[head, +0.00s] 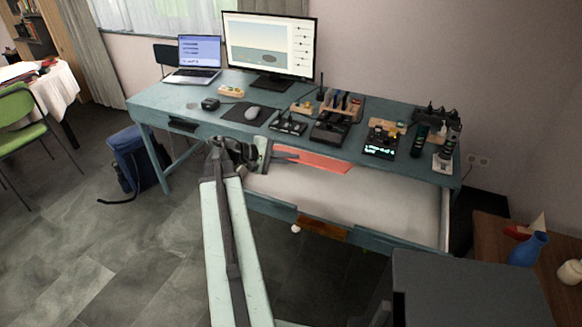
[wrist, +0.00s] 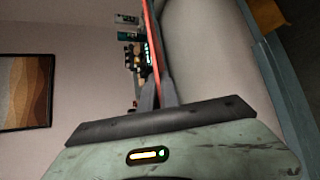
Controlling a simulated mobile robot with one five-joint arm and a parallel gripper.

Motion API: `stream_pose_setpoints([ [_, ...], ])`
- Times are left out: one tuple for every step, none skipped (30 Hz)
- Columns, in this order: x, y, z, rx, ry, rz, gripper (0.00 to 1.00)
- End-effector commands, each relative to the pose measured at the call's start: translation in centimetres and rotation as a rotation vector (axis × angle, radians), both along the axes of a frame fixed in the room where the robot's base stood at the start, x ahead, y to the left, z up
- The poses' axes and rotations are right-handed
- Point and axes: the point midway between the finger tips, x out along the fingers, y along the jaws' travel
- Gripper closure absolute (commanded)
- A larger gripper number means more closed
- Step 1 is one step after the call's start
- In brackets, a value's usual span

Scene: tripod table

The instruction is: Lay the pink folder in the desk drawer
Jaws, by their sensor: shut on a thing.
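A flat pink-red folder (head: 318,161) is in my gripper (head: 285,155), seen in the head view at the front edge of the desk. My gripper is shut on its left end. In the wrist view the folder (wrist: 152,45) is a thin edge-on strip rising from the fingers (wrist: 158,96). The desk drawer (head: 345,202) is pulled out below the folder, and its pale inside looks empty where it shows. The folder is over the back left part of the drawer; the height between them is hard to tell. The blue desk (head: 190,104) stands behind.
The desktop holds a laptop (head: 196,57), a monitor (head: 269,46), a mouse (head: 253,112) and several small devices and chargers. A blue bag (head: 133,160) leans by the left desk leg. A brown side table (head: 500,235) with a blue vase (head: 528,249) stands at the right.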

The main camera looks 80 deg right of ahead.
Motion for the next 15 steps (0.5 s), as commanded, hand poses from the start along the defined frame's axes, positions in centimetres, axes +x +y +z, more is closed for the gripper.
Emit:
stream_pose_setpoints([
  [0.0,0.0,0.2,-0.001,0.001,-0.001,1.0],
  [0.0,0.0,0.2,-0.001,0.001,-0.001,1.0],
  [0.0,0.0,0.2,-0.002,0.001,-0.001,1.0],
  [0.0,0.0,0.2,-0.002,0.002,-0.001,1.0],
  [0.0,0.0,0.2,-0.002,0.002,-0.001,1.0],
  [0.0,0.0,0.3,-0.003,0.001,-0.002,1.0],
  [-0.1,0.1,0.3,-0.003,0.001,-0.001,1.0],
  [0.0,0.1,0.2,-0.003,0.001,-0.001,1.0],
  [0.0,0.0,0.0,-0.003,0.001,-0.001,1.0],
  [0.0,0.0,-0.2,-0.003,0.001,-0.002,1.0],
  [-0.1,0.0,-0.4,-0.003,0.001,-0.002,1.0],
  [-0.1,0.0,-0.7,-0.003,0.001,-0.002,1.0],
  [-0.1,-0.1,-0.9,-0.003,0.002,-0.001,1.0],
  [-0.1,-0.1,-1.2,-0.003,0.002,-0.001,1.0],
  [-0.1,-0.1,-1.6,-0.003,0.002,-0.001,1.0],
])
